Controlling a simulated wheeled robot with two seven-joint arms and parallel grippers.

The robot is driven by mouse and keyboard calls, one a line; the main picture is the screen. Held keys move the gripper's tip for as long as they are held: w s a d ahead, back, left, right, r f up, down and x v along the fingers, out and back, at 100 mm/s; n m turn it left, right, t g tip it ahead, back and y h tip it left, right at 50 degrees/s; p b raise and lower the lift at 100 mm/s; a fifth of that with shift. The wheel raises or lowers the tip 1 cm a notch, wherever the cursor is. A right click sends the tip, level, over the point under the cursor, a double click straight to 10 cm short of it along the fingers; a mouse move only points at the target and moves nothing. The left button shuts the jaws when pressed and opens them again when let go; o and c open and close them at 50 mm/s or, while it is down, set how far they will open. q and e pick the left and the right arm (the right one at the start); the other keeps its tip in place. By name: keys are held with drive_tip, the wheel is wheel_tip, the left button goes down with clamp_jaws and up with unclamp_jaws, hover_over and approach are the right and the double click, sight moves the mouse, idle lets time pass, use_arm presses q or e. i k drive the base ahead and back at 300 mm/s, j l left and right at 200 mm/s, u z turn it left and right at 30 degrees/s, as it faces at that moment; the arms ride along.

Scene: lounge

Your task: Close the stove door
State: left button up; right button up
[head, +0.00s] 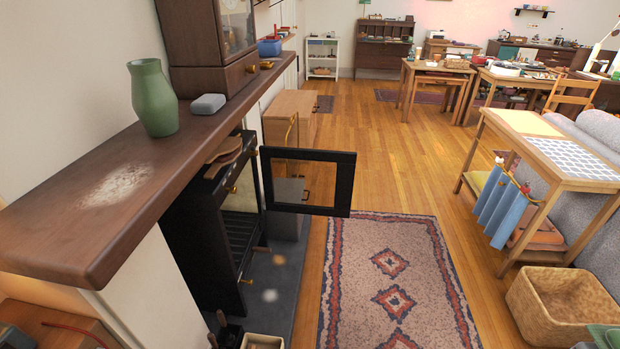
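The black stove (190,235) stands under the wooden mantel at the left. Its door (307,209), a black frame around a clear pane, stands wide open. It is swung out to the right from the far side of the stove's opening and reaches over the edge of the patterned rug. A small brass piece shows at the lower part of the pane; I cannot tell if it is the door's handle. The opening's near side is partly visible, with a dark slatted part inside. Neither of my grippers is in view.
The mantel (60,235) juts out above the stove, with a green vase (153,98) on it. A grey hearth slab (275,275) lies below. The rug (400,245) and wooden floor are clear. A side table (545,150) and wicker basket (560,305) stand at right.

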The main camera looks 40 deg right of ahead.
sight(346, 161)
drive_tip(key=l+u, duration=0.25)
drive_tip(key=l, duration=0.45)
drive_tip(key=l+u, duration=0.2)
drive_tip(key=l, duration=0.45)
drive_tip(key=k+l+u, duration=0.1)
drive_tip(key=l+u, duration=0.15)
drive_tip(key=l, duration=0.45)
drive_tip(key=i+l+u, duration=0.1)
drive_tip(key=l+u, duration=0.2)
drive_tip(key=l, duration=0.65)
drive_tip(key=l+u, duration=0.35)
drive_tip(key=l, duration=0.6)
drive_tip(key=l+u, duration=0.3)
drive_tip(key=l, duration=0.7)
drive_tip(key=k, duration=0.05)
